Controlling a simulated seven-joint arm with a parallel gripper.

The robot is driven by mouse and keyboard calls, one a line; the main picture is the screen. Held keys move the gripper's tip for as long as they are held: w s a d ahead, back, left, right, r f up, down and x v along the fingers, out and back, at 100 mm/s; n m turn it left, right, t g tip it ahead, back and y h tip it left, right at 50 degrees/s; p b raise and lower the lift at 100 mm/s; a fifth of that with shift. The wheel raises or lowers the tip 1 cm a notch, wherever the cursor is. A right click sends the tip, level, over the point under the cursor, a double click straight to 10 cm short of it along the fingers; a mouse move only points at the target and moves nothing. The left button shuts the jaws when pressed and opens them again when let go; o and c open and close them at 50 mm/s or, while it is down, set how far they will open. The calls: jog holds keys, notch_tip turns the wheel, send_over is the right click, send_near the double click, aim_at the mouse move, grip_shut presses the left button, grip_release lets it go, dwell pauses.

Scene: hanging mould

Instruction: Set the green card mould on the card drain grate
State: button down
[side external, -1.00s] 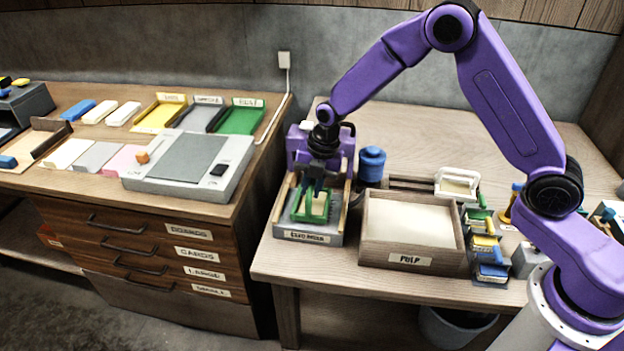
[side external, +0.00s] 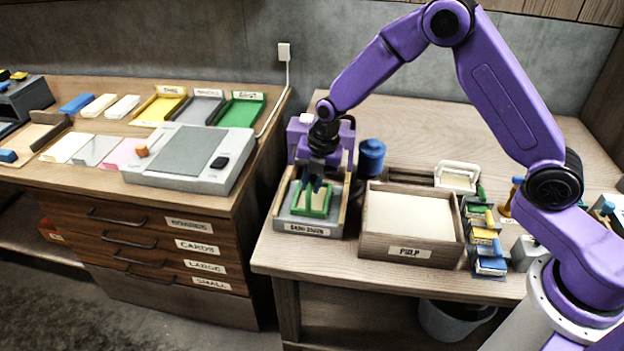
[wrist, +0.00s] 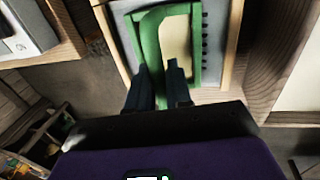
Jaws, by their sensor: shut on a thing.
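The green card mould (side external: 312,203) is a small green frame with a green handle. My gripper (side external: 316,180) is shut on it from above, and the wrist view shows the two dark fingertips (wrist: 158,70) on the green handle side of the mould (wrist: 150,38). The card drain grate (side external: 288,219) is a grey bed in a wooden-sided tray with a label on its front. The mould is over the grate, within its side walls; I cannot tell whether it touches. The grate's bed (wrist: 214,42) also shows beside the mould in the wrist view.
A wooden pulp box (side external: 411,252) stands close to the right of the grate. A blue-topped cylinder (side external: 371,157) stands behind, between them. Several small moulds (side external: 486,243) sit in a rack further right. A gap separates this table from the drawer cabinet (side external: 150,240) at left.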

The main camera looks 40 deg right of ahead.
jog(key=shift+f, duration=0.1)
jog(key=c, duration=1)
grip_release()
jog(key=shift+o, duration=0.2)
notch_tip(320, 180, up, 16)
jog(key=s+d, duration=0.2)
jog(key=s+r+m+g, duration=0.15)
jog(key=s+m, duration=0.55)
jog(key=s, duration=1)
jog(key=s+d+f+m, duration=0.1)
jog(key=s+d+m, duration=0.2)
jog(key=s, duration=0.5)
jog(key=s+d+f+m+h, duration=0.1)
jog(key=s+d+m, duration=0.3)
jog(key=s, duration=0.5)
jog(key=shift+d+f, duration=0.2)
jog(key=shift+d, duration=0.75)
